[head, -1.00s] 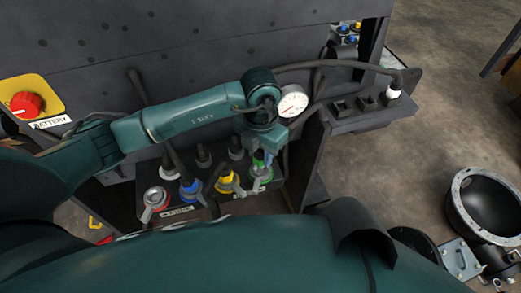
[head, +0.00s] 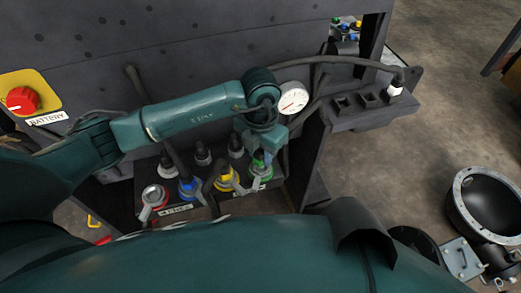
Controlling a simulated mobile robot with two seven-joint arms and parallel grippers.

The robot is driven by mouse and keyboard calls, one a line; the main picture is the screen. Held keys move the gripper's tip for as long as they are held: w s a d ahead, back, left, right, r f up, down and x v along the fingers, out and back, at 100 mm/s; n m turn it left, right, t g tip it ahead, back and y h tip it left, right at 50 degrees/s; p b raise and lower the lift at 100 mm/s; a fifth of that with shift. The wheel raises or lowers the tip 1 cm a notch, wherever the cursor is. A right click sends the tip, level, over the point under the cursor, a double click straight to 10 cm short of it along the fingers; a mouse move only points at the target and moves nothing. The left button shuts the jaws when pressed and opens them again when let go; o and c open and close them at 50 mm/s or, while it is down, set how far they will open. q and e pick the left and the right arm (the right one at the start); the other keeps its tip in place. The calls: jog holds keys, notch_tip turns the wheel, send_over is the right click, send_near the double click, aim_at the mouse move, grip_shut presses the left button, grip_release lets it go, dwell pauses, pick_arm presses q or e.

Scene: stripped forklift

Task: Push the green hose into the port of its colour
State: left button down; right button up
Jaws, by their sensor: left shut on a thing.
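My left gripper (head: 262,160) points down at the right end of the row of coloured ports in the head view. It is shut on the green hose, which its fingers and wrist mostly hide. Green (head: 263,172) shows right at and under the fingertips, at the green port's place. I cannot tell how far the hose end sits in the port. My right gripper is not in view.
Left of the green port are a yellow port (head: 227,178), a blue port (head: 190,188) and a red-ringed port (head: 154,197). A gauge (head: 292,98) stands behind my wrist. A dark hose runs to a white fitting (head: 395,90) on the right ledge. A red battery knob (head: 22,100) is at left.

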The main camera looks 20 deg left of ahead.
pick_arm(q)
jog(key=shift+f, duration=0.3)
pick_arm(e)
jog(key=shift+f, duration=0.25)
